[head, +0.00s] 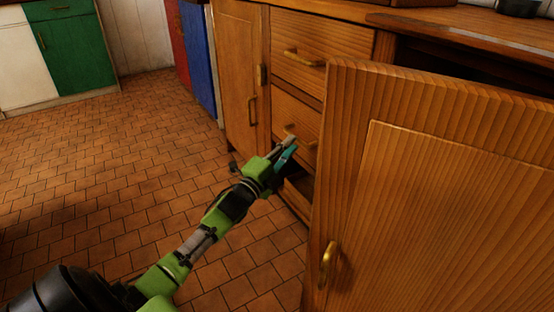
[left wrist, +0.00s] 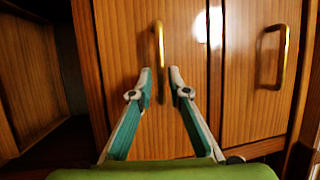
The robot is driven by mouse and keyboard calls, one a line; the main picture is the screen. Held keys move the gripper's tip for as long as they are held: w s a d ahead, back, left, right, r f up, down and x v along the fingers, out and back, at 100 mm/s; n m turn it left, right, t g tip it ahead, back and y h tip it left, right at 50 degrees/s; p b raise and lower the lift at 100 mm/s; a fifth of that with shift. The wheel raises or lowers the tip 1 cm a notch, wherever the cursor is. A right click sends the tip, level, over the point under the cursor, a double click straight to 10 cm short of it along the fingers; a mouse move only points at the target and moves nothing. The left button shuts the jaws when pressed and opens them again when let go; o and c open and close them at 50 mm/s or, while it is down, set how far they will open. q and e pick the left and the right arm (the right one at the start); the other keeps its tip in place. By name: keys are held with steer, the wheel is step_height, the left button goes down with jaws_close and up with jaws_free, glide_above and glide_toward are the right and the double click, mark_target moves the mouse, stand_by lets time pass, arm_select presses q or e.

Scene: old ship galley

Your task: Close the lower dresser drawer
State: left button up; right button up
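The lower dresser drawer (head: 290,112) has a wooden front and a brass bar handle (left wrist: 158,45). Its front looks about level with the upper drawer (head: 290,38); any small gap is hard to tell. My left gripper (head: 293,143) is at the lower drawer's handle. In the left wrist view its two teal fingers (left wrist: 160,70) are apart, with the handle showing between the tips. I cannot tell whether they touch it, and nothing is clasped. My right gripper is not in view.
An open dresser door (head: 450,200) with a brass handle (head: 328,262) stands close to the right of my left gripper. A dark gap lies below the lower drawer. A closed door (head: 238,75) is on the left. The tiled floor (head: 110,190) is clear.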

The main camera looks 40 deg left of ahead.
arm_select(q)
steer(key=s+f, duration=0.1)
steer(key=s, duration=0.6)
steer(key=shift+s+f, duration=0.2)
steer(key=shift+s, duration=0.1)
